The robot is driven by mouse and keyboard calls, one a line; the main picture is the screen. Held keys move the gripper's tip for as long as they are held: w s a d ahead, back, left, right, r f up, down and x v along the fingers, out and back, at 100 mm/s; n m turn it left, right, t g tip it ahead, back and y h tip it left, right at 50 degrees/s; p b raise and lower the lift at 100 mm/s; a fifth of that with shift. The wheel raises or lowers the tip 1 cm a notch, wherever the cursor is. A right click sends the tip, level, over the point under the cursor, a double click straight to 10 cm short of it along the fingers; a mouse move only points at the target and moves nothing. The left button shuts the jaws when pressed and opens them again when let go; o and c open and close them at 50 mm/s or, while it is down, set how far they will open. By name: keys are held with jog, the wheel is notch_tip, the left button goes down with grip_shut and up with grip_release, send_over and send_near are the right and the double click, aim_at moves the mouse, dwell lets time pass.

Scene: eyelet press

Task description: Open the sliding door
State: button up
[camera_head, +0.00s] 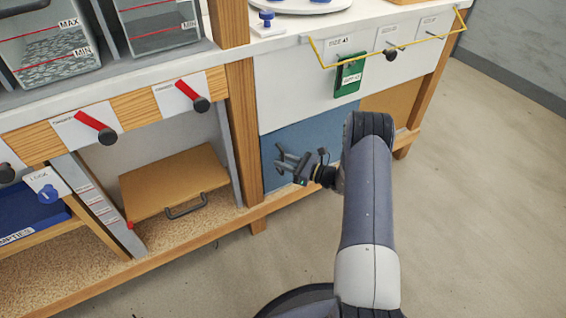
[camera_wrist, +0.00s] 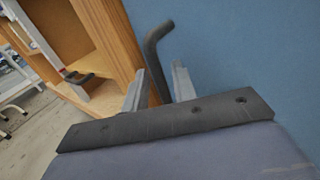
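A blue sliding door (camera_head: 318,130) fills the lower front of the bench right of the wooden post. In the wrist view the blue panel (camera_wrist: 240,50) fills the right side. A dark bent bar handle (camera_wrist: 157,42) stands out from it near its edge by the wooden frame. My gripper (camera_head: 282,160) is in front of the left part of the door. In the wrist view, the two grey fingers of my gripper (camera_wrist: 159,68) are apart, one on each side of the handle. Small gaps seem to show between fingers and bar. The handle's lower end is hidden behind the gripper body.
A wooden post (camera_head: 243,130) stands just left of the door. Further left is an open bay with a wooden panel (camera_head: 172,185) and its dark handle (camera_head: 187,205). Red levers (camera_head: 187,91) stick out above. A yellow rail (camera_head: 395,50) and green tag (camera_head: 348,76) hang above the door. Floor at right is clear.

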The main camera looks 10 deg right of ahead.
jog(key=shift+w+a, duration=0.25)
jog(key=shift+c, duration=0.5)
grip_shut()
